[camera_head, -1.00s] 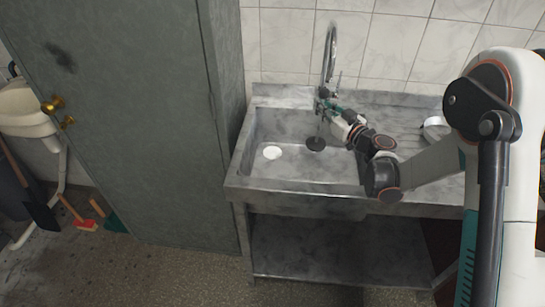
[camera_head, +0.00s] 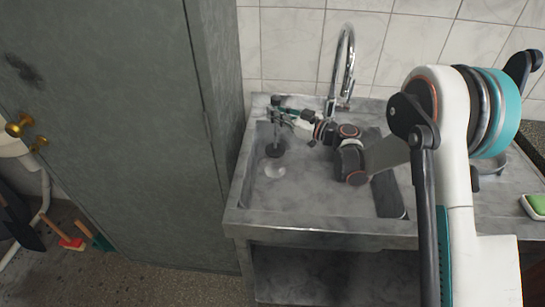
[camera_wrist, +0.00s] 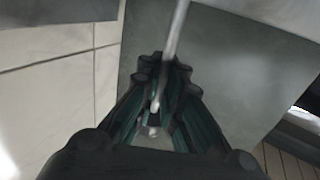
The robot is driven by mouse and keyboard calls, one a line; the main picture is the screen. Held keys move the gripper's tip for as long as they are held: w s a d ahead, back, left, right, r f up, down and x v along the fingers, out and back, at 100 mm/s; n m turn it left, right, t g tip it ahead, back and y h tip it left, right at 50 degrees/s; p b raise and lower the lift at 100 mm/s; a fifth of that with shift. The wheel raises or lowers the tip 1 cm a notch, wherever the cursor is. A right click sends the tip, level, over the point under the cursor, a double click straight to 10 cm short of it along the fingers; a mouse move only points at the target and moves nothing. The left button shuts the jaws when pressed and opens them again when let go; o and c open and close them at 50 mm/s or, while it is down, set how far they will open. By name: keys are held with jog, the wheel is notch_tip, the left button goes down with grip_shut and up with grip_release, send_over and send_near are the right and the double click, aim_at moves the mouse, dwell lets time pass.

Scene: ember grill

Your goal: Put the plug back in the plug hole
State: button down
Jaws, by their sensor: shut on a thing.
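The plug (camera_head: 275,150) is a dark round disc that hangs on a thin pale stem or chain under my gripper. My gripper (camera_head: 277,111) is over the back left of the sink basin, its fingers shut on the upper part of that stem. The wrist view shows the thin grey stem (camera_wrist: 177,32) running between the dark and green fingers (camera_wrist: 162,85); the plug itself is not seen there. The plug hole (camera_head: 275,170) is a pale round spot on the basin floor. In the head view the plug appears just above it, and the plug's height over the floor is hard to tell.
The metal sink (camera_head: 325,228) has raised walls around the basin. A chrome tap (camera_head: 346,65) arches up behind it, to the right of my gripper. A tall grey cabinet (camera_head: 130,120) stands close on the left. A green sponge-like item (camera_head: 537,205) lies at the right.

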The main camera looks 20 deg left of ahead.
aim_at(275, 147)
notch_tip(275, 147, down, 10)
jog(key=b, duration=0.4)
jog(key=shift+r, duration=0.15)
jog(key=c, duration=1.8)
grip_release()
jog(key=shift+o, duration=0.2)
jog(key=shift+d+r, duration=0.1)
jog(key=shift+d, duration=0.15)
jog(key=p+v, duration=0.2)
jog(key=v, duration=0.5)
jog(key=shift+p, duration=0.3)
